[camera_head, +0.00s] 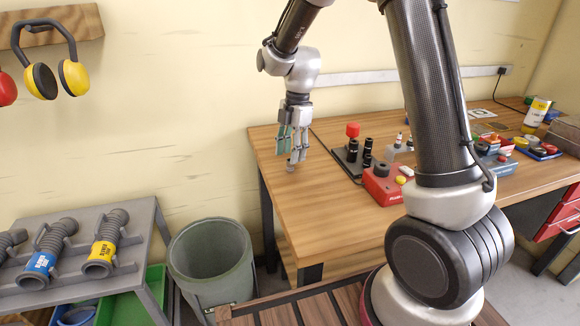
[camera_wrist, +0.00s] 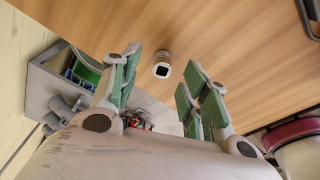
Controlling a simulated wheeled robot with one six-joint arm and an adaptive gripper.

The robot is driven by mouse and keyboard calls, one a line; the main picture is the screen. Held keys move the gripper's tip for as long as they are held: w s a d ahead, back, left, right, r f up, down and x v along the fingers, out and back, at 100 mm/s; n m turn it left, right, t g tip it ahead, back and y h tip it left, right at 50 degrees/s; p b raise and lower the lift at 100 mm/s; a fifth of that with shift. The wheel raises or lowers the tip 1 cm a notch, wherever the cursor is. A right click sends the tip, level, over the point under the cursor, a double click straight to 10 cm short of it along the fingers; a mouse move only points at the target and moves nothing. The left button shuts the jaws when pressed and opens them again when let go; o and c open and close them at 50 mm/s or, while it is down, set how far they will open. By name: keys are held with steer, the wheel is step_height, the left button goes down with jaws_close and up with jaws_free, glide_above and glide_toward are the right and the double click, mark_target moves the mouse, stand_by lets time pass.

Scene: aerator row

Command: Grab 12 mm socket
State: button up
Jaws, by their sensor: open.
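A small metal socket (camera_wrist: 162,65) stands on the bare wooden tabletop, its dark square opening facing my wrist camera. Its size marking cannot be read. In the head view a small grey piece (camera_head: 291,167) at the tabletop's left end, just below my fingertips, looks like the same socket. My gripper (camera_head: 293,153) points down above it, fingers spread and nothing held. In the wrist view the socket shows in the gap between the green-padded fingers, beyond their tips, with no contact visible.
The workbench (camera_head: 300,213) is clear around the socket. To the right stand a black holder (camera_head: 352,160) with dark cylinders and a red box (camera_head: 383,187). A grey bin (camera_head: 212,262) stands left of the bench, beside a grey rack (camera_head: 130,235) of hose-like parts.

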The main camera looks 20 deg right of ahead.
mark_target(289, 172)
steer(key=f, duration=0.3)
steer(key=shift+s+a+f, duration=0.2)
steer(key=shift+s+f, duration=0.05)
steer(key=shift+f, duration=0.15)
steer(key=shift+c, duration=0.3)
jaws_close()
steer(key=shift+r, duration=0.1)
